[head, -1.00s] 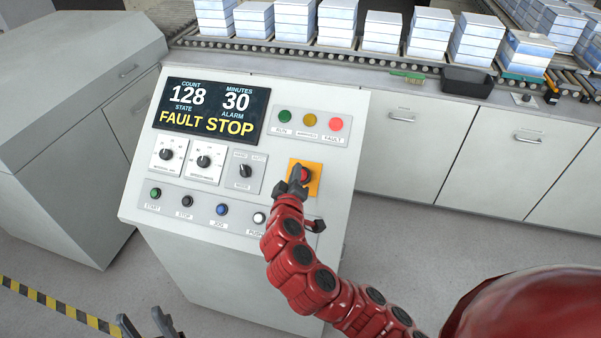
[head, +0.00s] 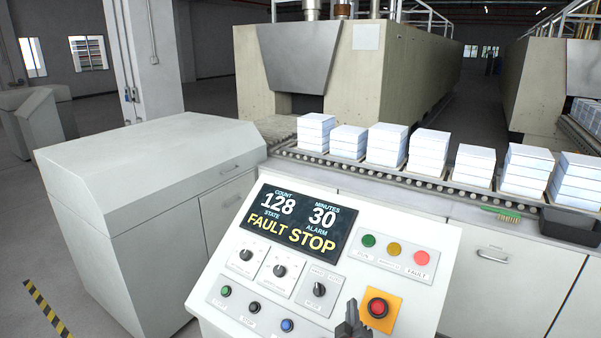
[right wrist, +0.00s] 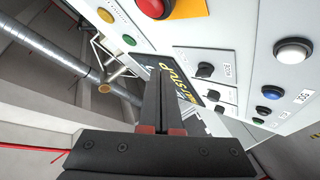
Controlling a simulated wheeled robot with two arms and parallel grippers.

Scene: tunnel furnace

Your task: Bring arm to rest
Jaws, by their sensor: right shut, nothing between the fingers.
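My right gripper (head: 352,322) shows at the bottom of the head view, just left of the red emergency stop button (head: 378,307) on its yellow plate. Its fingers are shut with nothing between them. In the right wrist view the closed fingers (right wrist: 163,105) point along the control panel (right wrist: 235,45), apart from the red button (right wrist: 152,7) at the top edge. The rest of the right arm is out of the head view. The panel's display (head: 297,222) reads FAULT STOP, 128 and 30 minutes. My left gripper is not in view.
A conveyor (head: 437,184) with several stacks of white blocks (head: 388,145) runs behind the panel. A grey cabinet (head: 150,165) stands at the left. A dark bin (head: 570,226) sits at the right. A furnace (head: 400,70) stands at the back.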

